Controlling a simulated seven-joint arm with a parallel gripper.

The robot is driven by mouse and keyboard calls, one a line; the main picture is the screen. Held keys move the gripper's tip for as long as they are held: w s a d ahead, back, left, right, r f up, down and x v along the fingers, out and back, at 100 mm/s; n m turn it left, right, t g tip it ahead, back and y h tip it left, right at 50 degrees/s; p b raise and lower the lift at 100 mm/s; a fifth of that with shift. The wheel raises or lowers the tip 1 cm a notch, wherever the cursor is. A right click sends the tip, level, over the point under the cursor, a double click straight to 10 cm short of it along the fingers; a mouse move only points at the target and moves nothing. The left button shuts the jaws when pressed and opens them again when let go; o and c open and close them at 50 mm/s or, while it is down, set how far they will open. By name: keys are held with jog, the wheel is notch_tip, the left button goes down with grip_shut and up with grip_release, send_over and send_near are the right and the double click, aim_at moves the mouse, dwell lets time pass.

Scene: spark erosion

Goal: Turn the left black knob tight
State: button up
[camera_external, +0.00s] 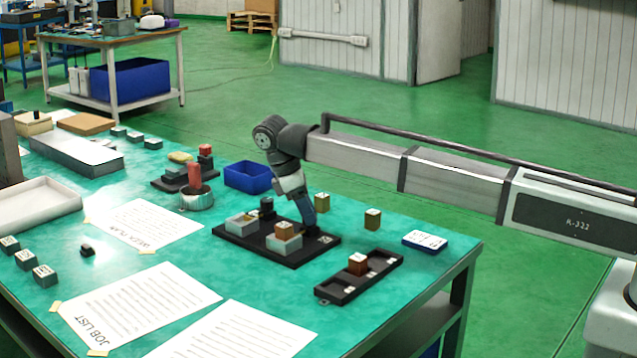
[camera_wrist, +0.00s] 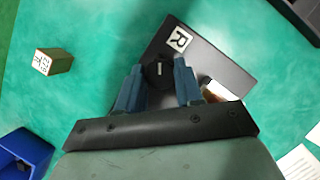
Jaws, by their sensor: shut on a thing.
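A black fixture plate (camera_external: 262,252) lies on the green table. It carries grey blocks, one (camera_external: 242,223) at left and one (camera_external: 283,243) at right with a brown block (camera_external: 287,229) on top. A black knob (camera_external: 267,207) stands free at the plate's left rear. My gripper (camera_external: 309,221) points down at the plate's right end. In the wrist view my gripper (camera_wrist: 159,77) has its blue fingers on either side of another black knob (camera_wrist: 157,71) with a white line, beside a label R (camera_wrist: 179,39). The fingers are shut on this knob. The free knob is hidden in the wrist view.
A blue bin (camera_external: 248,178) stands behind the plate. Two loose blocks, one (camera_external: 322,203) near my gripper and one (camera_external: 372,219) farther right, stand on the table. A black tray (camera_external: 338,291) with a brown block lies in front. Papers (camera_external: 140,300) cover the front left.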

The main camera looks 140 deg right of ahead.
jog(key=o, duration=1)
jog(key=shift+o, duration=0.2)
jog(key=shift+n, duration=0.3)
jog(key=n+h, duration=0.1)
jog(key=n, duration=0.1)
jog(key=n+g, duration=0.1)
jog(key=n, duration=0.1)
jog(key=shift+a+n+h, duration=0.2)
jog(key=shift+n+h, duration=0.2)
jog(key=n+h, duration=0.1)
jog(key=n, duration=0.1)
jog(key=n+h, duration=0.1)
jog(key=n, duration=0.2)
jog(key=shift+a, duration=0.15)
jog(key=shift+w+r+n, duration=0.2)
jog(key=shift+r+n, duration=0.1)
jog(key=shift+n, duration=0.1)
jog(key=v, duration=1.3)
jog(key=w+a+f+n, duration=0.2)
jog(key=w+a+f, duration=0.1)
jog(key=w, duration=0.8)
jog(key=w+a+f+n+t+h, duration=0.1)
jog(key=w+a+f, duration=0.3)
jog(key=w, duration=0.7)
jog(key=a, duration=0.2)
jog(key=shift+w+a+n, duration=0.15)
jog(key=shift+a+n, duration=0.2)
jog(key=shift+n, duration=0.05)
